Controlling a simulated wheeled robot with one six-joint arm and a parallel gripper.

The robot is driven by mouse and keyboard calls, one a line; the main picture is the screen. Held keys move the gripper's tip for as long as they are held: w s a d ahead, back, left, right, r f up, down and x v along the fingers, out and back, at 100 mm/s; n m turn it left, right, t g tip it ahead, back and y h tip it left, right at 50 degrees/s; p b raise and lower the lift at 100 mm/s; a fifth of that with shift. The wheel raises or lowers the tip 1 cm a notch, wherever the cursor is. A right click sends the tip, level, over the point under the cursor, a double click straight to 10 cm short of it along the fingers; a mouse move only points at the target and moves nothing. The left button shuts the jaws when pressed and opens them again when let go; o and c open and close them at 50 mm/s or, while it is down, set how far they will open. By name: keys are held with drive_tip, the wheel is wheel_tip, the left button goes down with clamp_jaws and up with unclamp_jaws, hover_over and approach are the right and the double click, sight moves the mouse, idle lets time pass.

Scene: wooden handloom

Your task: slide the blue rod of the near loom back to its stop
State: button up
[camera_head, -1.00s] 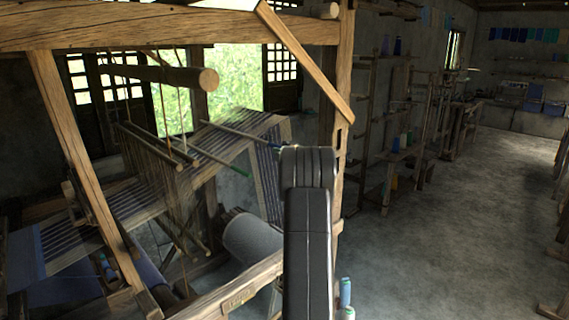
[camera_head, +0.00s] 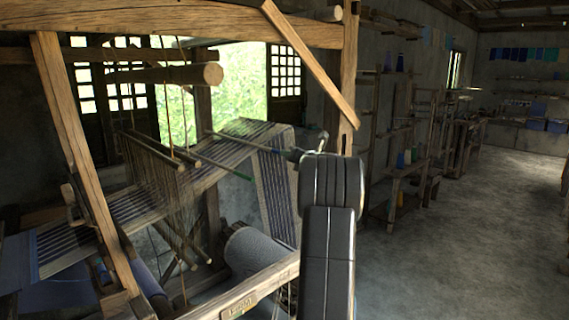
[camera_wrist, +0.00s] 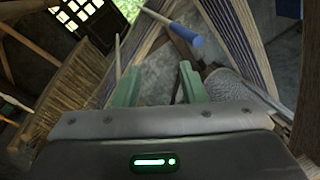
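The near loom (camera_head: 75,150) is a wooden frame with a striped warp. A pale rod (camera_head: 235,139) crosses its top and runs right toward my gripper, where its end is hard to make out. The wrist view shows a rod with a blue end (camera_wrist: 184,34) above the right finger, beyond the fingertips and not between them. My gripper (camera_wrist: 158,82) has two green fingers set apart, with nothing visibly held. In the head view my dark arm hides part of the loom's right side.
A grey cloth roll (camera_head: 258,250) lies low inside the loom. The front beam (camera_head: 235,292) and a diagonal brace (camera_head: 310,65) stand close to my arm. Shelves (camera_head: 400,135) line the wall behind. The floor (camera_head: 465,230) at right is open.

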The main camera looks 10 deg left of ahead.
drive_tip(key=w+a+n, duration=0.1)
drive_tip(key=w+n, duration=0.2)
drive_tip(key=n, duration=0.2)
drive_tip(key=w+a+f+n+h+p, duration=0.1)
drive_tip(key=w+n, duration=0.3)
drive_tip(key=n, duration=0.1)
drive_tip(key=w+a+f+n+h, duration=0.1)
drive_tip(key=w+n, duration=0.3)
drive_tip(key=n, duration=0.2)
drive_tip(key=shift+a+f+p, duration=0.1)
drive_tip(key=shift+a+p, duration=0.1)
drive_tip(key=shift+p, duration=0.2)
drive_tip(key=shift+p+x, duration=0.6)
drive_tip(key=shift+x, duration=0.35)
drive_tip(key=shift+f, duration=0.2)
drive_tip(key=shift+c, duration=0.5)
clamp_jaws()
